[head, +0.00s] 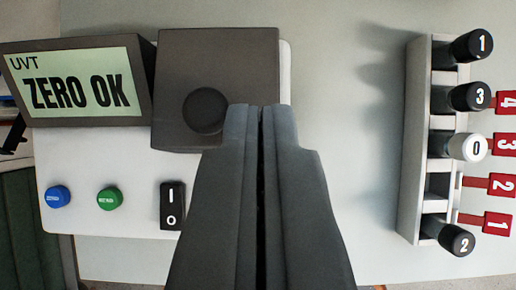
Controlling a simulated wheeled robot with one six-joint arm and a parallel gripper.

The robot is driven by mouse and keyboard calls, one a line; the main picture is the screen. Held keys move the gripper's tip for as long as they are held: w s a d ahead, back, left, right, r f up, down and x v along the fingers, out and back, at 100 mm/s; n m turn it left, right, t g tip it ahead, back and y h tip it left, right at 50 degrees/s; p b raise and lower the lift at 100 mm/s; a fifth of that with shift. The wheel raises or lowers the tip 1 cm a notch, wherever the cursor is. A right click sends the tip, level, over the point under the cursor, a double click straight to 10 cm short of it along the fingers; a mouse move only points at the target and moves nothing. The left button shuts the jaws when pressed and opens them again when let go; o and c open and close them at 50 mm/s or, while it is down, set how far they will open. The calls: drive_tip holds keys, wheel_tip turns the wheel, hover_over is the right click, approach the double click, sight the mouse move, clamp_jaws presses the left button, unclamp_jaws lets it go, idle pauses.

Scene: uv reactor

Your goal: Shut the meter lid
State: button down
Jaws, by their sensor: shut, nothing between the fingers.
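The meter (90,165) is a pale box at the left, with a screen (82,80) reading "UVT ZERO OK". A dark grey square lid (220,70) with a round black knob (205,110) lies on the meter's upper right, right of the screen. It looks flat over the meter, with no opening showing; its lower right part is hidden behind my gripper. My gripper (258,108) is shut and empty, its fingertips in front of the lid's lower right part, right of the knob. I cannot tell whether they touch it.
Blue (58,197) and green (110,198) buttons and a black rocker switch (173,205) sit on the meter's lower part. A pale rack (415,140) at the right holds capped vials marked 1, 3, 0 and 2, beside red numbered tags (503,144). The table between is clear.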

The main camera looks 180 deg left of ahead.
drive_tip(key=shift+s+f, duration=0.2)
drive_tip(key=shift+f, duration=0.45)
drive_tip(key=shift+s+f, duration=0.2)
drive_tip(key=shift+f, duration=0.45)
drive_tip(key=shift+f, duration=0.1)
drive_tip(key=shift+s+f+t, duration=0.25)
drive_tip(key=shift+s+t, duration=0.15)
drive_tip(key=shift+t, duration=0.1)
drive_tip(key=shift+s+f, duration=0.5)
drive_tip(key=shift+f, duration=0.1)
